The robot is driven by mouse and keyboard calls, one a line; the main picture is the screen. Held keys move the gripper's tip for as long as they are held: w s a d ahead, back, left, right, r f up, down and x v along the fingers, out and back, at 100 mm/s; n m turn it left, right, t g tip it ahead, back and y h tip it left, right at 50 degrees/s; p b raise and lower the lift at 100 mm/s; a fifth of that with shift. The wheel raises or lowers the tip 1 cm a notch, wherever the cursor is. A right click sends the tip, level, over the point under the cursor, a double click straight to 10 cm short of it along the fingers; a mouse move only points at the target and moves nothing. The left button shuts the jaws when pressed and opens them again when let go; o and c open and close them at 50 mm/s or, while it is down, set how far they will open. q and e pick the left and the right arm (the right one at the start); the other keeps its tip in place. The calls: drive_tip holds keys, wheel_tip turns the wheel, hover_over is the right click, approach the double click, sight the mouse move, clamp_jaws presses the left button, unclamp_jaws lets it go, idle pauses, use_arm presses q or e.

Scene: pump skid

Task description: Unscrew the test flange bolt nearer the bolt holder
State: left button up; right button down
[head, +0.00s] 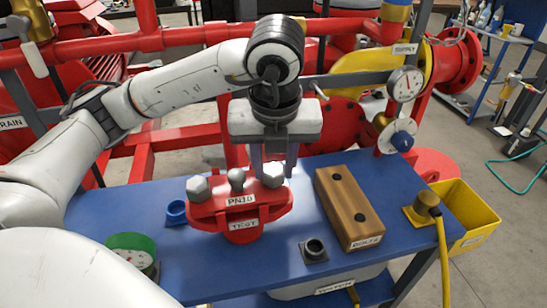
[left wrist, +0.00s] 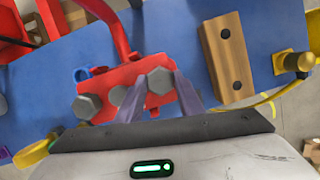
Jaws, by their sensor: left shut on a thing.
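The red test flange (head: 240,207), labelled PN16 and TEST, stands on the blue bench with a grey hex bolt at each end. The bolt nearer the bolt holder (head: 272,174) is at its right end; in the left wrist view its hex head (left wrist: 160,80) shows between the fingers. My left gripper (head: 273,168) points down over this bolt, shut on its head. The other bolt (head: 197,187) sits in the flange's left end. The wooden bolt holder (head: 348,207), labelled BOLTS, stands to the right; its two holes look dark and empty. My right gripper is not in view.
A grey knob (head: 237,181) rises between the bolts. A blue ring (head: 176,210) and green-rimmed gauge (head: 131,249) lie left on the bench (head: 190,262). A dark square-based fitting (head: 314,250) stands in front, a yellow-cabled connector (head: 427,204) and yellow bin (head: 472,215) right.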

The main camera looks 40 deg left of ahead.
use_arm(q)
drive_tip(key=n+y+p, duration=0.1)
drive_tip(key=n+p, duration=0.2)
drive_tip(key=n, duration=0.1)
drive_tip(key=shift+r+g, duration=0.2)
drive_tip(key=shift+g, duration=0.2)
drive_tip(key=shift+f+n+p, duration=0.2)
drive_tip(key=shift+n+p, duration=0.35)
drive_tip(key=shift+n, duration=0.35)
drive_tip(key=o, duration=1.2)
drive_tip(key=shift+a, duration=0.1)
drive_tip(key=shift+c, duration=0.2)
drive_tip(key=shift+d+r, duration=0.2)
drive_tip(key=shift+r, duration=0.35)
drive_tip(key=v, duration=0.9)
